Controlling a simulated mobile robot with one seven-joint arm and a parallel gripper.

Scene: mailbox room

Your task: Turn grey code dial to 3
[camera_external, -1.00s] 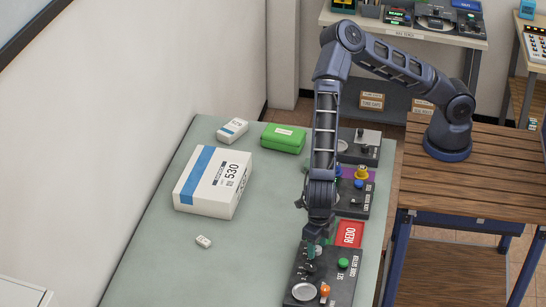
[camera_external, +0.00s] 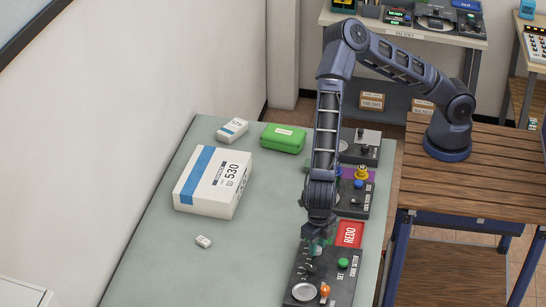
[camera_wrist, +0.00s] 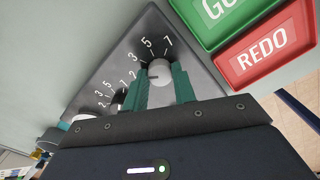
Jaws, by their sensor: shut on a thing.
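The code setter panel (camera_external: 345,258) is a dark box on the bench, below my gripper in the external view. In the wrist view its grey code dial (camera_wrist: 160,71) sits between the teal fingertips of my gripper (camera_wrist: 161,88), which is shut on it. Printed marks 2, 3, 5 and 7 curve around the dial. A dark line on the dial seems to point left, near the 2, but it is small and partly hidden. In the external view my gripper (camera_external: 317,243) covers the dial.
A second dial (camera_wrist: 118,97) with its own numbers is close beside, partly hidden by a finger. The panel also has a green SET button (camera_external: 343,263) and an orange knob (camera_external: 324,289). A red REDO tray (camera_external: 348,233) adjoins the panel. Bench (camera_external: 190,265) to the left is mostly clear.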

